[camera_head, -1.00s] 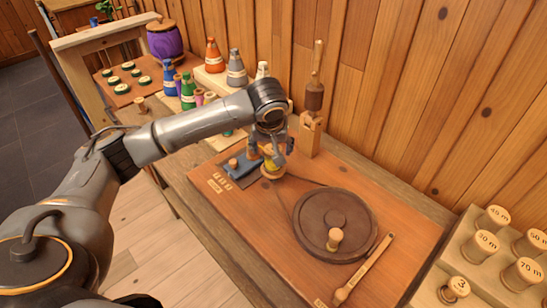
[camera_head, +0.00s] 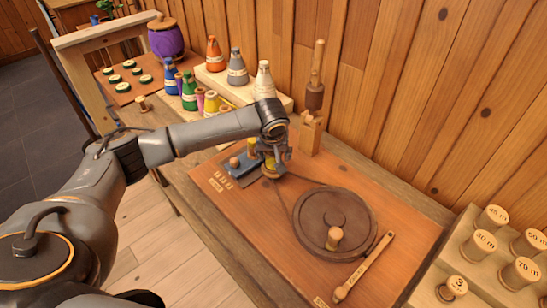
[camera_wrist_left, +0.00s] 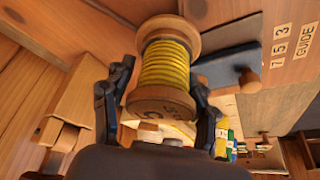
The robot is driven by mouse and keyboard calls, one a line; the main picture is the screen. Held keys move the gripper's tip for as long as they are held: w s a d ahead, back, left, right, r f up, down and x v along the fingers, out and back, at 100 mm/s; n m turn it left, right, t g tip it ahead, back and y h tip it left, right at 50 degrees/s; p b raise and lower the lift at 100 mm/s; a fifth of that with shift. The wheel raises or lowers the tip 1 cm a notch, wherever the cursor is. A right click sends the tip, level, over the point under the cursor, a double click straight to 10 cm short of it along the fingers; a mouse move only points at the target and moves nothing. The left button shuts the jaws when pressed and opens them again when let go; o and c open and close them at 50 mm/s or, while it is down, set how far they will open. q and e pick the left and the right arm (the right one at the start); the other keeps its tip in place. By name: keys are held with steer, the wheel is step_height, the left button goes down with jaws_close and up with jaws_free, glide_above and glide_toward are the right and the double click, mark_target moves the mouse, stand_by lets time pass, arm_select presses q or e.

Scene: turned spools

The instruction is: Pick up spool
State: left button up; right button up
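A wooden spool (camera_head: 270,170) wound with yellow thread stands on the brown board. In the left wrist view the spool (camera_wrist_left: 166,64) shows its yellow winding and a marked end flange close to the camera. My left gripper (camera_head: 272,158) is over the spool from above and partly hides it in the head view. In the left wrist view its dark fingers (camera_wrist_left: 162,85) straddle the spool, one on each side, spread wider than the yellow winding. Whether a finger touches the flange is unclear. My right gripper is not in view.
A blue block (camera_head: 242,166) with pegs is close beside the spool. A dark round wheel (camera_head: 318,215) with a knob lies to the right. A wooden post (camera_head: 311,133) stands behind. Coloured thread cones (camera_head: 237,68) stand at the back; marked spools (camera_head: 482,246) fill a rack at right.

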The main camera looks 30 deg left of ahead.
arm_select(q)
steer(key=c, duration=0.6)
steer(key=shift+c, duration=0.2)
